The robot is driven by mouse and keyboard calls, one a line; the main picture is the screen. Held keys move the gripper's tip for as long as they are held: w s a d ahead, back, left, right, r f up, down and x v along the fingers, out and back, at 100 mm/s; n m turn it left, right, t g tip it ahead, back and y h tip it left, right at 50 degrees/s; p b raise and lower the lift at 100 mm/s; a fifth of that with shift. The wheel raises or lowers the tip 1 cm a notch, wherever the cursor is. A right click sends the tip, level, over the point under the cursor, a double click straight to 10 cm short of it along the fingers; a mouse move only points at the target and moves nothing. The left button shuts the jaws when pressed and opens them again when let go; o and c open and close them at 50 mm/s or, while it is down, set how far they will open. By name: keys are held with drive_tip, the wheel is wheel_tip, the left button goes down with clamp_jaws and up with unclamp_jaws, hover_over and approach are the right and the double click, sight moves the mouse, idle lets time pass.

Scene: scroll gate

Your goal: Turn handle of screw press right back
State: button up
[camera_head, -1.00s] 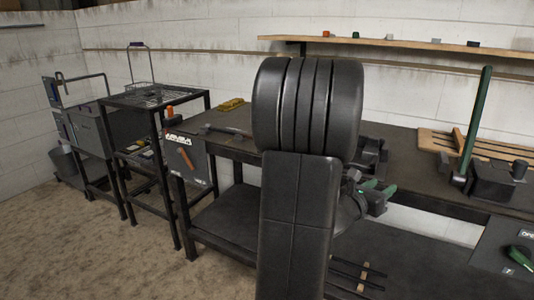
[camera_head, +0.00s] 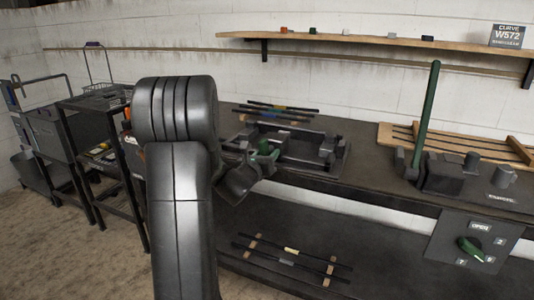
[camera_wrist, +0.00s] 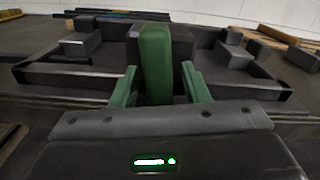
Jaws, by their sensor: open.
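My gripper (camera_head: 264,158) is at the near edge of a low dark fixture (camera_head: 318,160) on the bench. In the wrist view, the green fingertips of my gripper (camera_wrist: 158,84) are apart, on either side of an upright green bar (camera_wrist: 155,55). The bar stands in front of a dark block (camera_wrist: 181,45); gaps show between bar and fingers. This bar may be the press handle, but I cannot tell for sure. A tall green lever (camera_head: 427,112) stands upright at a dark block on the right of the bench. My arm hides part of the bench.
A panel (camera_head: 445,241) with a green knob (camera_head: 470,249) hangs at the bench front, right. A wooden rack (camera_head: 460,140) lies behind the lever. Thin rods (camera_head: 280,112) lie behind the fixture. A shelf (camera_head: 370,47) runs along the wall. Dark stands (camera_head: 95,165) are on the left.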

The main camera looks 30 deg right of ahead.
drive_tip(key=shift+w+d, duration=0.2)
drive_tip(key=shift+d, duration=0.05)
clamp_jaws()
drive_tip(key=shift+f, duration=0.1)
